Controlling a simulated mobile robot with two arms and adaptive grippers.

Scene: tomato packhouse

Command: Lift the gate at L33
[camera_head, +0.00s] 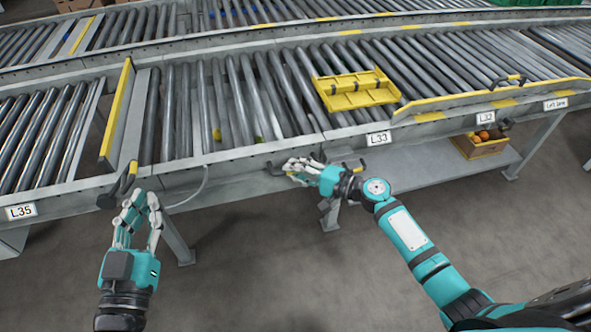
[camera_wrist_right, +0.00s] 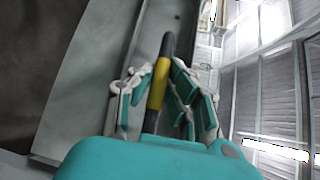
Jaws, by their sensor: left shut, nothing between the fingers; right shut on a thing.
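The L33 label (camera_head: 378,138) is on the conveyor's front rail. My right gripper (camera_head: 290,168) is at the rail's front face, left of and below that label. It is shut on a dark bar handle with a yellow band (camera_wrist_right: 157,90), with fingers on both sides of it in the right wrist view. Whether this handle belongs to the gate at L33 I cannot tell, and its ends are partly hidden. My left gripper (camera_head: 139,199) is shut and empty, just below a black handle (camera_head: 127,178) at the left gate.
A raised yellow-edged gate (camera_head: 116,108) crosses the rollers at left, near the L35 label (camera_head: 21,212). A yellow tray-like piece (camera_head: 356,90) lies on the rollers above L33. A yellow-topped barrier (camera_head: 490,103) runs along the right. A crate of orange fruit (camera_head: 481,150) sits on the lower shelf.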

